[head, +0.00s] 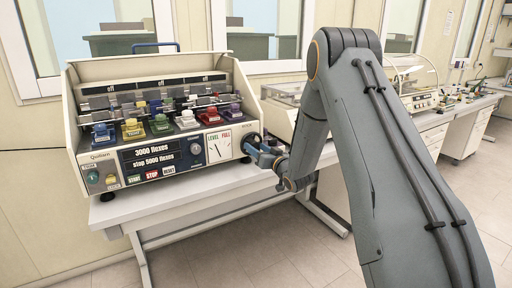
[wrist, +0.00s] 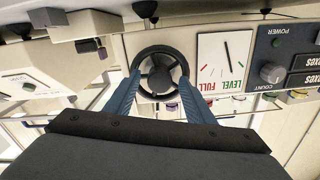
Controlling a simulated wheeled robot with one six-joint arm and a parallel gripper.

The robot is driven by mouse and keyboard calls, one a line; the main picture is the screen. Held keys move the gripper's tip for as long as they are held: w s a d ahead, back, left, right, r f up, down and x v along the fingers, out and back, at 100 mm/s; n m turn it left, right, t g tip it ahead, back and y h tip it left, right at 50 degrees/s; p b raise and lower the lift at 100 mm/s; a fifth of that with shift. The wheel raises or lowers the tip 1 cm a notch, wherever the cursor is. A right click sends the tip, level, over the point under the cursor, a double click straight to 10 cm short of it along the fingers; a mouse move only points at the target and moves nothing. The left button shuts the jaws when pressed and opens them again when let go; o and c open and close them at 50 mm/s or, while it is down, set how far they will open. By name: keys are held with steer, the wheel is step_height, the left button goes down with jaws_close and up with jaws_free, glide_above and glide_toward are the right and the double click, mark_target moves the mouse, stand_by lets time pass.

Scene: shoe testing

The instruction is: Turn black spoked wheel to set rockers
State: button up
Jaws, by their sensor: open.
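In the head view the wheel (head: 251,144) is at the right end of the flexing machine (head: 82,160), partly covered by my gripper. My gripper (wrist: 158,88) is open, with its two blue fingers reaching toward the lower left and lower right of the wheel's rim. I cannot tell whether they touch it. In the head view my gripper (head: 264,152) is right beside the wheel. The rockers (head: 150,95) with several coloured clamps sit in the machine's open top.
The machine stands on a white table (head: 190,192). Another bench (head: 430,115) with instruments stands at the right. Floor is open in front.

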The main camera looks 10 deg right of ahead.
steer(key=shift+w, duration=0.25)
steer(key=shift+a, duration=0.1)
steer(key=c, duration=1.1)
steer(key=shift+o, duration=0.2)
steer(key=shift+b, duration=0.3)
steer(key=n+b, duration=0.8)
steer(key=n, duration=0.1)
steer(key=shift+n, duration=0.3)
